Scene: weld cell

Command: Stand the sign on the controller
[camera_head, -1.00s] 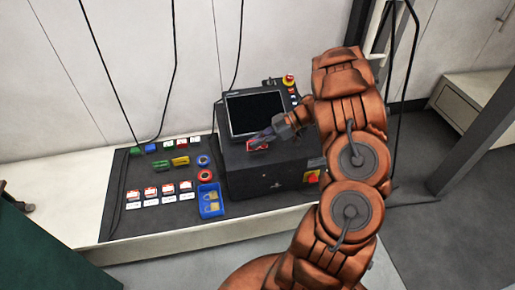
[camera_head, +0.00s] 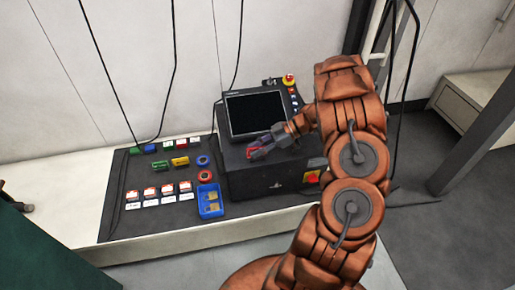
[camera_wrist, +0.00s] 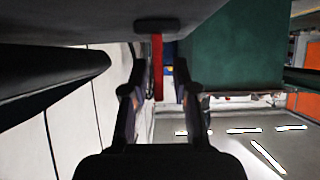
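The red sign (camera_head: 251,153) is on the front part of the dark controller's top (camera_head: 232,165), left of my arm's end. In the wrist view the sign (camera_wrist: 157,66) shows as a thin red strip, nearly edge-on, with its dark base (camera_wrist: 157,26) against the controller's surface (camera_wrist: 75,18). It looks upright on that base. My gripper (camera_head: 259,150) is at the sign. In the wrist view my gripper (camera_wrist: 161,85) is open, with one finger on each side of the sign and gaps between. The fingers hide part of the sign in the head view.
The controller's screen (camera_head: 254,113) rises just behind the sign. A red emergency button (camera_head: 289,80) is at the back right. Left of the controller, a dark mat (camera_head: 135,222) bears padlocks, tags and a blue tray (camera_head: 210,214). A cable (camera_head: 240,50) hangs behind.

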